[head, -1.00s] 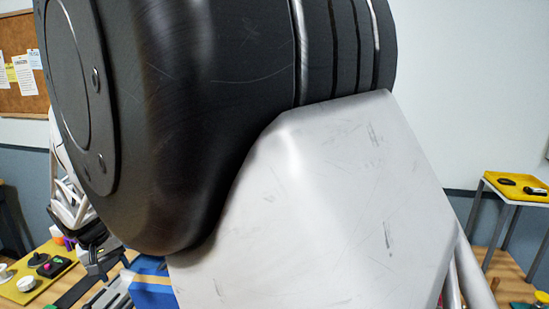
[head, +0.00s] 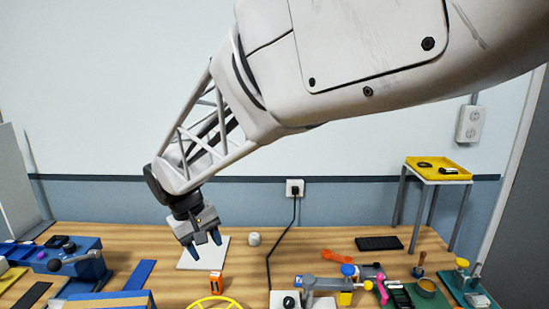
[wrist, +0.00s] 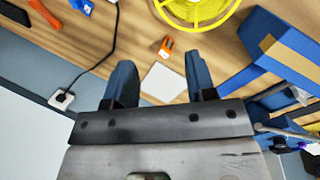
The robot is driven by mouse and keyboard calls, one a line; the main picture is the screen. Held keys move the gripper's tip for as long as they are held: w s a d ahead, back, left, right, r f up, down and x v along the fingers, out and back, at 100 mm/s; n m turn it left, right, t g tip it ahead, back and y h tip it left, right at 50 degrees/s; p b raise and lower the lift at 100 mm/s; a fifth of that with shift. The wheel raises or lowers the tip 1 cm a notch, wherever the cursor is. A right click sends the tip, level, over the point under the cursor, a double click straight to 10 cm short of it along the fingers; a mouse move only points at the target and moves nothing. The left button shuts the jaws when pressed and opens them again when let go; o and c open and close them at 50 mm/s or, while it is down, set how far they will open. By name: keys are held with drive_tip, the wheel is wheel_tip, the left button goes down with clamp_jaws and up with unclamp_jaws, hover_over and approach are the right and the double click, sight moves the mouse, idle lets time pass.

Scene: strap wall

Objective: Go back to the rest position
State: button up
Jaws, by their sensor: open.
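My gripper (head: 205,246) hangs from my arm left of centre in the head view, pointing down above the wooden table. Its two blue fingers are apart, with nothing between them. In the wrist view my gripper (wrist: 160,78) also shows both fingers spread and empty. A white square plate (head: 204,253) lies on the table behind the fingers in the head view. The same plate (wrist: 164,83) shows between the fingers in the wrist view. The gripper appears clear of the table.
A blue vise-like device (head: 75,262) stands at left. An orange block (head: 216,282) and a yellow ring (head: 215,302) are at the front. A cable (head: 268,255) runs up to a wall socket (head: 295,187). A yellow tray (head: 438,169) sits on a stand at right.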

drive_tip(key=s+d+r+m+y, duration=0.15)
drive_tip(key=s+d, duration=0.25)
drive_tip(key=d, duration=0.5)
drive_tip(key=s+d+r+m+t, duration=0.15)
drive_tip(key=s+d, duration=0.25)
drive_tip(key=d, duration=0.5)
drive_tip(key=s+d+m+g+y, duration=0.15)
drive_tip(key=s+d, duration=0.35)
drive_tip(key=d, duration=0.5)
drive_tip(key=s+d+f+m+t, duration=0.2)
drive_tip(key=s+d+m, duration=0.1)
drive_tip(key=s+d, duration=0.3)
drive_tip(key=shift+s+d+f, duration=0.2)
drive_tip(key=shift+s+d, duration=0.05)
drive_tip(key=shift+s, duration=0.9)
